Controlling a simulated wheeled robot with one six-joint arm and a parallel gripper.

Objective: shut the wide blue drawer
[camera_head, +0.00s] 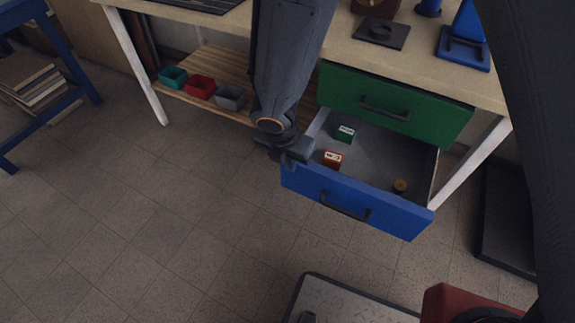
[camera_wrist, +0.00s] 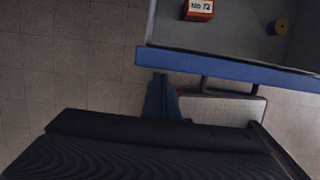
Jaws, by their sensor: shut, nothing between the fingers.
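The wide blue drawer (camera_head: 330,190) is pulled out from under the workbench, below the green drawer. Its blue front bears a dark bar handle (camera_head: 344,206). Inside lie a green box (camera_head: 345,133), a red box (camera_head: 332,159) and a small yellow round item (camera_head: 399,186). My gripper (camera_head: 290,158) is at the left end of the blue front in the head view, shut and empty. In the wrist view the gripper (camera_wrist: 161,98) is just outside the blue front (camera_wrist: 230,69), left of the handle (camera_wrist: 232,89). I cannot tell whether it touches the front.
The green drawer (camera_head: 392,105) above looks shut. Small teal, red and grey bins (camera_head: 230,97) stand on the wooden lower shelf at the left. A white bench leg (camera_head: 470,165) stands right of the blue drawer. The tiled floor (camera_head: 170,220) at the front left is clear.

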